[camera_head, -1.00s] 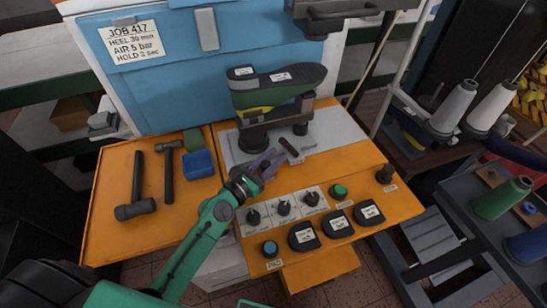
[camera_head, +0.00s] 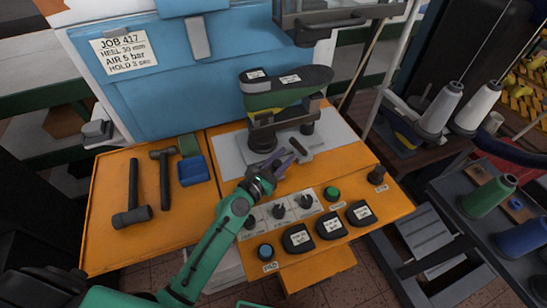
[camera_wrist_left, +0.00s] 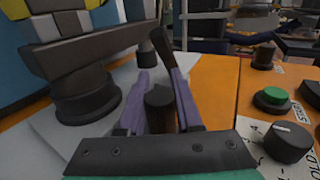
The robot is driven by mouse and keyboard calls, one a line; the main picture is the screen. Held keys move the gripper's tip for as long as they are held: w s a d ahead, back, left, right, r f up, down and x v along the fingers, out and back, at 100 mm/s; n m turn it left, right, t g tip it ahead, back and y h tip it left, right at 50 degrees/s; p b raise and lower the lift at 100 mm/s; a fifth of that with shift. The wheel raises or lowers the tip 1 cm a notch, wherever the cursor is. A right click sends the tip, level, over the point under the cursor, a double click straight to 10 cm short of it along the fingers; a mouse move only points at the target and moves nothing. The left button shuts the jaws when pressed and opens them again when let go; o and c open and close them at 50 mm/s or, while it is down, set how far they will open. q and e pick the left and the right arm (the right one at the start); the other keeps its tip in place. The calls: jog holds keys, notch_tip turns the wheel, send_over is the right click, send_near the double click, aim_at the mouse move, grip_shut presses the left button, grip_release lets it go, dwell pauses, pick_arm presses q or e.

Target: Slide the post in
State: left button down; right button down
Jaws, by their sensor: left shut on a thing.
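The dark post (camera_head: 262,138) stands upright on the pale plate (camera_head: 228,152) of the orange bench. It carries a dark-soled, green shoe last (camera_head: 288,82), sole up. The post's thick base also shows in the left wrist view (camera_wrist_left: 88,100). My left gripper (camera_head: 285,163) is in front of the post, its purple fingers shut on a short dark upright knob (camera_wrist_left: 160,98). How the knob joins the post is hidden. A brown bar (camera_head: 298,146) lies just beyond the fingertips and also shows in the wrist view (camera_wrist_left: 163,48). My right gripper is out of view.
The press head (camera_head: 305,30) hangs above and behind the last. Dials (camera_head: 278,211), a green button (camera_head: 332,193) and black labelled pads (camera_head: 330,226) fill the bench front.

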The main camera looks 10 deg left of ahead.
pick_arm(q)
jog(key=c, duration=0.7)
grip_release()
jog(key=shift+s+a, duration=0.1)
jog(key=shift+a, duration=0.1)
jog(key=shift+o, duration=0.6)
jog(key=shift+a, duration=0.1)
jog(key=shift+s, duration=0.2)
jog(key=b+v, duration=0.2)
jog(key=v, duration=0.2)
jog(key=b+v, duration=0.1)
jog(key=v, duration=0.4)
jog(key=b+v, duration=0.2)
jog(key=v, duration=0.2)
jog(key=shift+s+a+f+b, duration=0.15)
jog(key=shift+s+f+b, duration=0.1)
jog(key=shift+s+b, duration=0.05)
jog(key=shift+s+a+r, duration=0.1)
jog(key=shift+s+r, duration=0.1)
jog(key=shift+s, duration=0.05)
